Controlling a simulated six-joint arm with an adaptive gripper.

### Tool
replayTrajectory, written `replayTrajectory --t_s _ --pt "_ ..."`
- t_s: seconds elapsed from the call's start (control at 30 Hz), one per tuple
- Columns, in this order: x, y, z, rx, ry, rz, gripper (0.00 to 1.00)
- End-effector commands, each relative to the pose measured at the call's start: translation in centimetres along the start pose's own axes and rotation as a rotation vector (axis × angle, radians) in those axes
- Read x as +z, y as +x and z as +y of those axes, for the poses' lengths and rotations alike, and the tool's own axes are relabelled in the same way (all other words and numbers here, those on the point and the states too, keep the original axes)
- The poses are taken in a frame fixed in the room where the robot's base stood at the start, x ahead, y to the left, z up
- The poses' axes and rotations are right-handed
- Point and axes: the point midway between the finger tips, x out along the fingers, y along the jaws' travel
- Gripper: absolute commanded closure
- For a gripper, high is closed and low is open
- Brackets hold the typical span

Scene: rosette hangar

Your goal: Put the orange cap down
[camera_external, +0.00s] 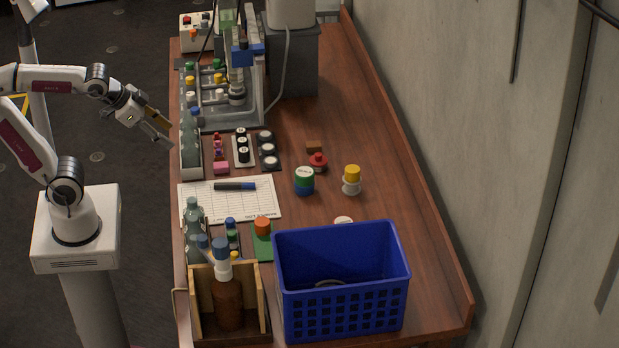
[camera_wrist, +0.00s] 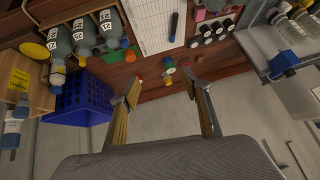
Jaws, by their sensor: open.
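The orange cap (camera_external: 262,226) rests on a small green pad (camera_external: 263,248) near the front of the wooden table, left of the blue basket. In the wrist view, the orange cap (camera_wrist: 126,43) shows beside the green pad (camera_wrist: 111,55), beyond the fingers. My gripper (camera_external: 160,128) is open and empty, raised by the table's left edge, well away from the cap. In the wrist view its two fingers (camera_wrist: 167,88) stand wide apart with nothing between them.
A blue basket (camera_external: 345,308) and a wooden box (camera_external: 266,322) with a brown bottle fill the table's front. Grey-green bottles (camera_external: 193,222) stand left of the pad. A written sheet (camera_external: 265,198) lies behind it. The table's right side is mostly clear.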

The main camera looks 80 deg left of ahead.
Motion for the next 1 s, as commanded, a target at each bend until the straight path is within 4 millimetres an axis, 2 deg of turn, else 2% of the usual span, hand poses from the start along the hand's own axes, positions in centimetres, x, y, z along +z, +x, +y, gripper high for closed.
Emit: replayTrajectory --t_s 0.03,0.1,0.2,0.33,0.5,1.0 --pt "1.8 -0.5 0.8 0.025 -0.008 -0.028 0.53" --pt "4.1 -1.0 1.9 0.059 -0.017 -0.072 0.53" --pt "6.6 -1.6 3.2 0.100 -0.026 -0.120 0.53" --pt "8.6 -2.1 4.2 0.133 -0.031 -0.157 0.53" --pt "9.2 -2.2 4.5 0.146 -0.032 -0.171 0.53" --pt "9.2 -2.2 4.5 0.144 -0.032 -0.169 0.53"
